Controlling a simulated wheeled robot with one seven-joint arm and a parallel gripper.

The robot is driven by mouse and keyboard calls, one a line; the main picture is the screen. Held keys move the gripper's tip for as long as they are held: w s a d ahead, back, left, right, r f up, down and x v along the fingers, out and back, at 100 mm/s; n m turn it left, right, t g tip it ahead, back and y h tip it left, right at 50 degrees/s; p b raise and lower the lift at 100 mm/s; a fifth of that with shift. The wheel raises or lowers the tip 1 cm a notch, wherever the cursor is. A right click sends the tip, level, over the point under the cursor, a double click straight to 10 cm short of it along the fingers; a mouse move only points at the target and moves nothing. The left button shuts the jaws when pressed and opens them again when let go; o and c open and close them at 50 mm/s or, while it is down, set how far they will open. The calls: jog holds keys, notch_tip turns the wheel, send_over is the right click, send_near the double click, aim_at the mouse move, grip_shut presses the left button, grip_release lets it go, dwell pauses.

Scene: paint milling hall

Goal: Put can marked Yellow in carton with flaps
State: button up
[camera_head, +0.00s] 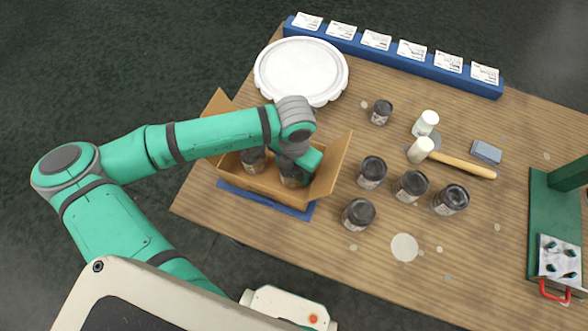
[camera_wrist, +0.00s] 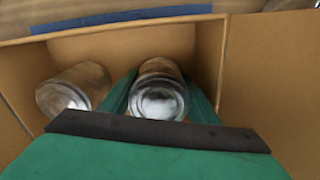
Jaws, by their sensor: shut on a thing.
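The carton with flaps (camera_head: 327,186) stands open on a blue mat at the table's near left; its wall also shows in the wrist view (camera_wrist: 207,50). My gripper (camera_wrist: 160,98) reaches down into the carton and is shut on a can (camera_wrist: 160,92), which is inside the carton walls. The held can shows partly in the head view (camera_head: 291,178), below my wrist. Its marking cannot be read. I cannot tell whether it touches the carton floor. A second can (camera_wrist: 75,88) is in the carton to the left, apart from my gripper; it also shows in the head view (camera_head: 253,158).
Several dark-lidded cans (camera_head: 372,172) stand right of the carton. A mallet (camera_head: 460,165), a white jar (camera_head: 428,120) and a grey-blue block (camera_head: 487,151) lie farther right. A white round lid (camera_head: 301,68) lies behind the carton. A blue rack with cards (camera_head: 400,62) lines the back edge.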

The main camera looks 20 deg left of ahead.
jog(key=shift+f, duration=0.2)
jog(key=o, duration=1)
jog(key=shift+f, duration=0.1)
jog(key=shift+o, duration=0.2)
notch_tip(320, 180, up, 12)
jog(key=shift+r, duration=0.2)
